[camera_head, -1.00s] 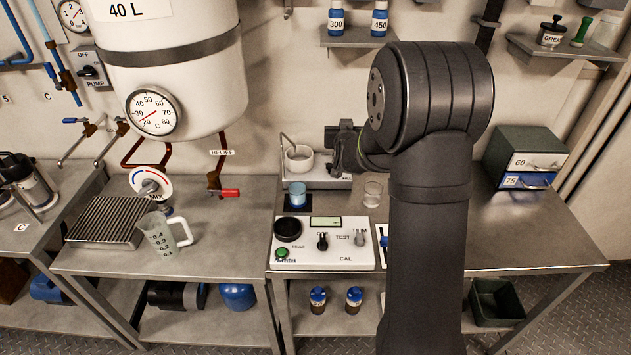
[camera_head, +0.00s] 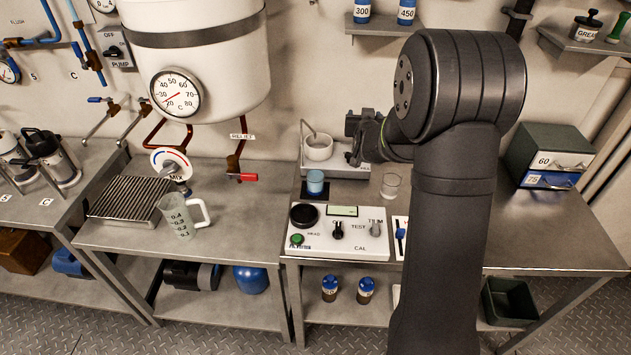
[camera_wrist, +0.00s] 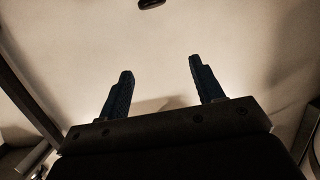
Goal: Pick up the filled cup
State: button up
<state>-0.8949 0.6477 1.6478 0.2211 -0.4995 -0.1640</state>
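A small cup with blue contents (camera_head: 315,183) stands upright on a dark square pad at the back left of the right-hand bench. A clear glass (camera_head: 390,186) stands to its right; I cannot tell whether it holds anything. A frosted measuring jug (camera_head: 181,214) with a handle stands on the left bench. My gripper (camera_head: 359,138) is up and behind the two cups, right of the white pot, partly hidden by my wrist. In the wrist view my gripper (camera_wrist: 160,68) has its two dark fingers well apart, with nothing between them and only a pale wall ahead.
A white pot (camera_head: 318,147) sits under a thin bent spout behind the blue cup. A control panel (camera_head: 333,247) with knobs lies in front of the cups. A large tank (camera_head: 200,60) hangs above left. Bench (camera_head: 525,235) surface is free on the right, before the green drawers (camera_head: 545,155).

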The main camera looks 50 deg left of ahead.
jog(key=shift+o, duration=1.2)
jog(key=s+a, duration=0.2)
jog(key=s, duration=0.3)
jog(key=s+a+m+t, duration=0.1)
jog(key=s+a, duration=0.1)
jog(key=s, duration=0.2)
jog(key=s+a+m, duration=0.1)
jog(key=s+a, duration=0.1)
jog(key=s, duration=0.3)
jog(key=shift+s+a+f+t, duration=0.3)
jog(key=shift+s+a, duration=0.05)
jog(key=m+h, duration=0.2)
jog(key=h, duration=0.3)
send_near(319, 168)
jog(key=shift+x, duration=3.65)
jog(key=shift+a, duration=0.1)
jog(key=c, duration=1.2)
